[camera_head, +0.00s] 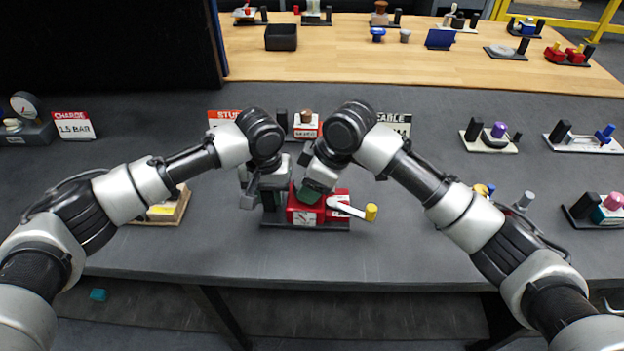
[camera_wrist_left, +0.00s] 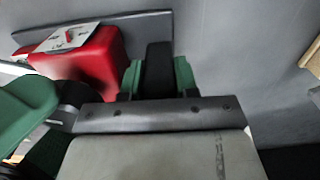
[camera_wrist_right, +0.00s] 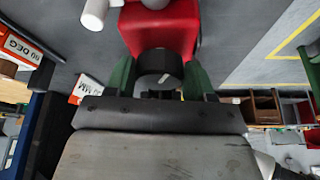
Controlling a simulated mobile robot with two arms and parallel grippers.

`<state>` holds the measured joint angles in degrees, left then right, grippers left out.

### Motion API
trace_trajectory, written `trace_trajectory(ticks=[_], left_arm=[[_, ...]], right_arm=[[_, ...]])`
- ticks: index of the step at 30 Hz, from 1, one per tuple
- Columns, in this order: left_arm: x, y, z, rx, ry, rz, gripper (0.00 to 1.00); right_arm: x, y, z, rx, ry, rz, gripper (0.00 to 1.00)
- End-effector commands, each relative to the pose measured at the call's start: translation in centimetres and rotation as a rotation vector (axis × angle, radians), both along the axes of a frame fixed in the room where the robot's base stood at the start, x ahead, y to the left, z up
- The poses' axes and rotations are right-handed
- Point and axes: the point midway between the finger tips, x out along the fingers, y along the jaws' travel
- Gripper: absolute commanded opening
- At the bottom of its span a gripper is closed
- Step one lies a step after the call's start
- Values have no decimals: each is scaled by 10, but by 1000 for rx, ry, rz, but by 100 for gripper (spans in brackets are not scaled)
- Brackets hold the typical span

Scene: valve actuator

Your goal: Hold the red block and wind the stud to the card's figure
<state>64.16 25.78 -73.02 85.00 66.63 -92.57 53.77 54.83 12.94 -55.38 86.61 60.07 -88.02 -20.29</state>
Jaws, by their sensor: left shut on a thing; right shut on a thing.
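The red block (camera_head: 338,205) stands on a dark base plate on the grey table, with a small pointer dial (camera_head: 304,217) on its front. A white lever (camera_head: 346,208) with a yellow knob (camera_head: 371,212) sticks out to its right. My left gripper (camera_head: 265,192) is shut on a black upright post (camera_wrist_left: 159,70) beside the red block. My right gripper (camera_head: 313,190) is shut on a dark round stud (camera_wrist_right: 160,66) at the red block. The STUD card (camera_head: 222,116) stands behind, its figure hidden by my left arm.
The CABLE card (camera_head: 394,122) and a charge card reading 1.5 BAR (camera_head: 73,125) stand on the same table. Other fixtures (camera_head: 490,135) stand to the right. The table's front edge is close below the red block.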

Motion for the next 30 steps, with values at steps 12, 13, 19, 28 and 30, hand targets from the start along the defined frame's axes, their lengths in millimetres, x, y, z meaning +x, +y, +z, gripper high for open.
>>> trace_trajectory(ticks=[12,13,19,28,30], left_arm=[[1,5,-6,10,5,18,0],[1,5,-6,10,4,18,0],[1,5,-6,10,4,18,0],[1,5,-6,11,3,18,0],[1,5,-6,11,3,18,0]], right_arm=[[-5,3,3,6,0,-259,30],[-5,3,3,6,0,-272,30],[-6,4,3,8,-1,-321,30],[-6,4,4,10,-2,-335,30],[-6,5,4,10,-2,-334,30]])
